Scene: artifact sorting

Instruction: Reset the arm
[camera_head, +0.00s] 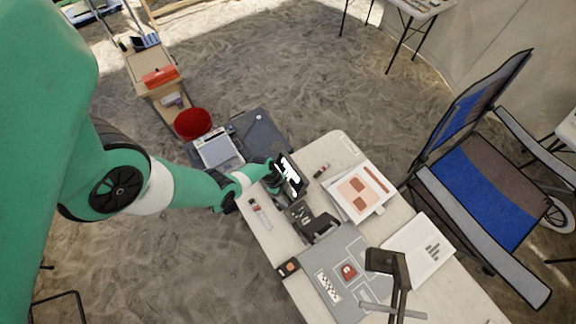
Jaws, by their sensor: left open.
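My left arm, green with white and black joints, comes in from the left and reaches over the near-left edge of the pale table (335,148). My left gripper (292,190) is above the table's left part and is open. Its black and white parts hide some of the tabletop below, and its fingertips are hard to make out. I see nothing held in it. A black device (315,224) is just below the gripper in the picture; I cannot tell whether they touch. My right gripper is not in view.
The table also holds a grey mat (325,275) with a small red item (348,271), printed sheets (358,190), a white sheet (425,250) and a dark stand (390,265). A blue folding chair (480,190) stands right. A red bucket (192,124) is behind my arm. Sandy floor is open behind the table.

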